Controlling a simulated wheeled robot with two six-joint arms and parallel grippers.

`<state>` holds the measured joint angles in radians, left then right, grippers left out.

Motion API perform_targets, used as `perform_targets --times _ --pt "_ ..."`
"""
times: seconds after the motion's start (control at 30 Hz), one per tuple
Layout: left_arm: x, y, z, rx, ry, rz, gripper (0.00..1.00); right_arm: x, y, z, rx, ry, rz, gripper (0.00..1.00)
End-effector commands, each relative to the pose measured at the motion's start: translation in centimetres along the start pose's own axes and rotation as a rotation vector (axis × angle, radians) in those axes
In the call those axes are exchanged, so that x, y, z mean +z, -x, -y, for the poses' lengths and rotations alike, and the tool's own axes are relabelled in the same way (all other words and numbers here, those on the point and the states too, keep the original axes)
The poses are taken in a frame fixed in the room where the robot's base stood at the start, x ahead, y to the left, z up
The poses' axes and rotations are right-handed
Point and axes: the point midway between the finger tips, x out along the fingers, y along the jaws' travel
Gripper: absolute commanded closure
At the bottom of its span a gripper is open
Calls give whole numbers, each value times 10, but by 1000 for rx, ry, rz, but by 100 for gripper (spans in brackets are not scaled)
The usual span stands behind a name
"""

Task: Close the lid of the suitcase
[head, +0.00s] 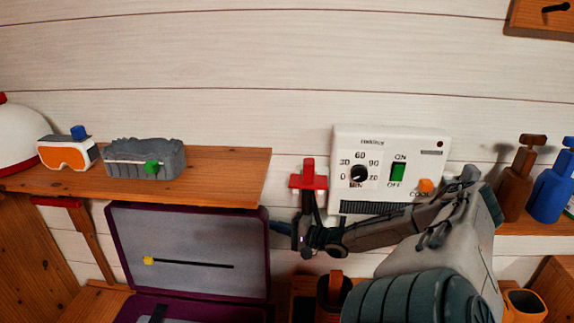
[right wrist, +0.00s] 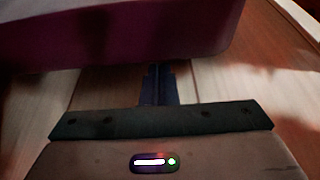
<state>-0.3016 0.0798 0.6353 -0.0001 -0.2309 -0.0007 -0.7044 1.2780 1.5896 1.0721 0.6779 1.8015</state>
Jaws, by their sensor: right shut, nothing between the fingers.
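The suitcase stands open low in the head view, its purple-rimmed, grey-lined lid (head: 190,230) raised roughly upright. A black strap with a yellow end lies across the lining. Part of the purple base (head: 200,309) shows at the bottom edge; the rest is cut off. My right gripper (head: 281,228) is shut and empty, its blue fingers beside the lid's upper right edge. In the right wrist view the closed fingers (right wrist: 157,84) point towards the dark purple lid (right wrist: 120,35), which fills the top. I cannot tell whether they touch it. My left gripper is not in view.
A wooden shelf (head: 230,172) above the lid holds orange goggles (head: 66,153), a grey block-like item (head: 145,160) and a white dome (head: 18,140). A white timer panel (head: 390,160) and a red fitting (head: 308,181) are near my right arm. Bottles (head: 551,190) stand at right.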

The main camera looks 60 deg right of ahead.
Motion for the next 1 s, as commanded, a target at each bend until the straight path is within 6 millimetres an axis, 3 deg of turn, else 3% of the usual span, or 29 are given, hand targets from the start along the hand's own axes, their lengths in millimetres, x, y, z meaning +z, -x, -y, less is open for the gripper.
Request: perform_targets --times 0.2,0.67,0.87,1.0 --pt "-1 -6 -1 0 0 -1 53 0 -10 0 0 0 0 100" --pt "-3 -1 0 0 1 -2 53 4 -9 3 0 -2 0 100" --pt "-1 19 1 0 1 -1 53 23 -2 11 0 -5 0 100" --pt "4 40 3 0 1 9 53 48 7 16 -2 -8 -1 100"
